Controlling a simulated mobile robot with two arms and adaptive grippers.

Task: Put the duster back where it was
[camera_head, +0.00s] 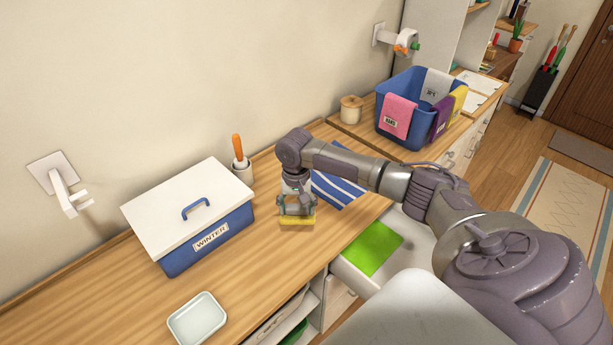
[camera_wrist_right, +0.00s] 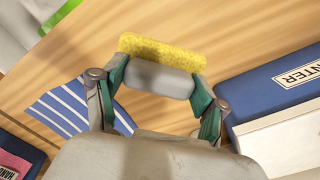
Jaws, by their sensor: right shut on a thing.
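The duster (camera_head: 297,223) is a small block with a yellow pad and a grey back. My right gripper (camera_head: 296,207) is shut on it and points down over the wooden counter, right of the blue box. In the right wrist view the duster (camera_wrist_right: 160,62) sits between the two green-padded fingers of the gripper (camera_wrist_right: 158,92), yellow side outward. I cannot tell whether the pad touches the counter. My left gripper is not in view.
A blue WINTER box (camera_head: 209,240) with a white lid stands left; a pale dish (camera_head: 197,320) is in front. Behind are a cup with an orange handle (camera_head: 238,152) and a striped cloth (camera_head: 335,189). A blue basket (camera_head: 408,140) stands farther right. An open drawer holds a green sheet (camera_head: 373,248).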

